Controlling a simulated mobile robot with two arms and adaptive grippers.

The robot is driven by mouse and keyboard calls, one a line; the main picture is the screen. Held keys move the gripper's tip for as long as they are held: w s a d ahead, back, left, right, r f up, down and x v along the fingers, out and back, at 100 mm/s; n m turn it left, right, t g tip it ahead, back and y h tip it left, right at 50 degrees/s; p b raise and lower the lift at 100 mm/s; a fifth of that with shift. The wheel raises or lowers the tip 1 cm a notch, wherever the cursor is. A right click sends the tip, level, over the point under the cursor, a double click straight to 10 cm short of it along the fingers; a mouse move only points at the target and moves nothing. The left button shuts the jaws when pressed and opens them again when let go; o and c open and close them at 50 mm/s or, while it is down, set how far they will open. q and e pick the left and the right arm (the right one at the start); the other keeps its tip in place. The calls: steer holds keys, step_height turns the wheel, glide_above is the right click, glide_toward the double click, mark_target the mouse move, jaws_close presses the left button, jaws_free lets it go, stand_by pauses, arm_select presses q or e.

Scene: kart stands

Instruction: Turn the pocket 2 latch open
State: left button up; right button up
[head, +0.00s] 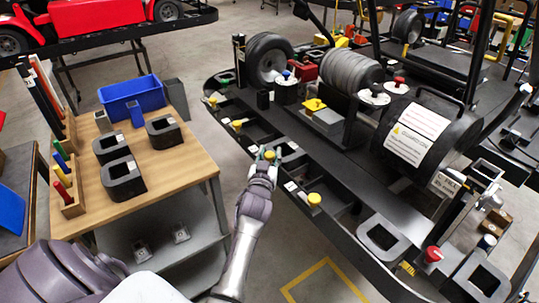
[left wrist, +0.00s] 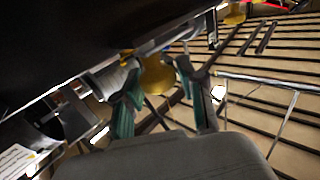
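A row of yellow latch knobs runs along the kart stand's near edge, one of them (head: 314,199) nearest me and two others (head: 238,124) (head: 213,102) farther back. My left gripper (head: 269,153) is at the edge, with its fingers around the knob between these. In the left wrist view that yellow knob (left wrist: 157,75) sits between the two teal-lined fingertips of my left gripper (left wrist: 160,72). The fingertips are very close to its sides; I cannot tell whether they press on it. I read no pocket number. My right gripper is not in view.
The dark kart stand (head: 335,160) holds wheels, a large black drum (head: 425,135) and red-capped parts. A wooden table (head: 165,175) with a blue bin (head: 132,98) and black blocks stands left of my left forearm. Open floor lies between them.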

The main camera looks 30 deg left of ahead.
mark_target(269, 154)
arm_select(q)
steer(key=shift+o, duration=1.1)
step_height(269, 154, up, 10)
